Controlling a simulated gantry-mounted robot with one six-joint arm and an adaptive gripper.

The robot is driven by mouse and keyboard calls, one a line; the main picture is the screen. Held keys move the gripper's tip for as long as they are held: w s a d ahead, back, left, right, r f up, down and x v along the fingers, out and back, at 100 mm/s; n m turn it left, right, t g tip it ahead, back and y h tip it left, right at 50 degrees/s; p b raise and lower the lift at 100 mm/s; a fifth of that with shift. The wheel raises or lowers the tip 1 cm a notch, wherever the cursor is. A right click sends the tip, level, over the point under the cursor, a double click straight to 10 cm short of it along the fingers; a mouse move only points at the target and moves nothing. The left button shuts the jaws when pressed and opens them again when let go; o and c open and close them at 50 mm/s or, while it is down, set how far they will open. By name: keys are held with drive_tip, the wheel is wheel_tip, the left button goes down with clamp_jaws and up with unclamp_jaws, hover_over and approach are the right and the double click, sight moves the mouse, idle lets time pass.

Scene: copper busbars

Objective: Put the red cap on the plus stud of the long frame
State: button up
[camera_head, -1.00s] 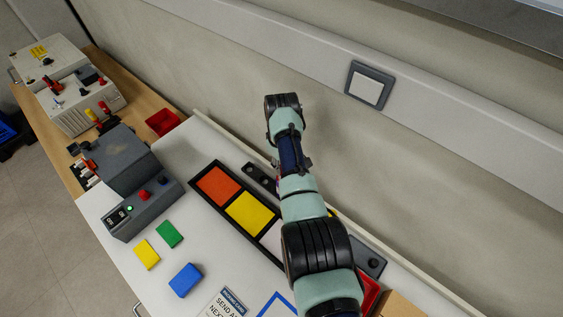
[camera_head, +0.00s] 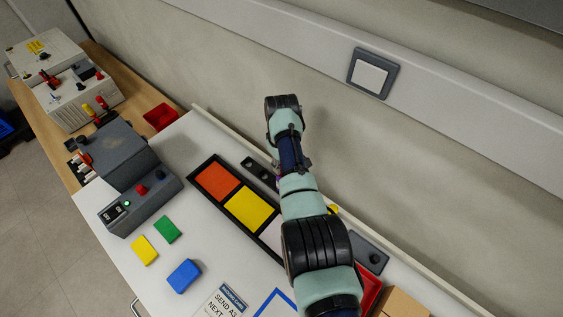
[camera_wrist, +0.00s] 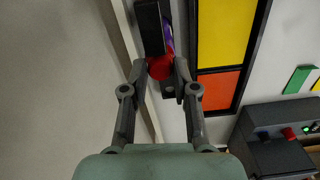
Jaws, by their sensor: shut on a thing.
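My gripper (camera_wrist: 161,70) is shut on the red cap (camera_wrist: 159,67), which sits between its fingertips in the wrist view. In that view a dark block (camera_wrist: 150,27) lies just beyond the cap, with a purple strip (camera_wrist: 169,38) beside it. A dark bar end (camera_wrist: 169,91) shows under the fingers. In the head view a dark bar (camera_head: 258,171) with round marks lies by the wall edge, partly behind my arm; I cannot tell if it is the long frame. The plus stud cannot be made out, nor whether the cap touches anything.
A black tray (camera_head: 197,178) with orange and yellow panels lies beside the bar. Another dark plate with a knob (camera_head: 374,258) and a red bin (camera_head: 371,287) are right of my arm. A grey control box (camera_head: 143,205) and loose coloured blocks lie left. The wall runs close behind.

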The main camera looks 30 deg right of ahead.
drive_tip(key=shift+f, duration=0.25)
idle(0.3)
drive_tip(key=o, duration=1)
wheel_tip(320, 180, up, 6)
drive_tip(key=p, duration=0.6)
drive_tip(key=shift+r, duration=0.15)
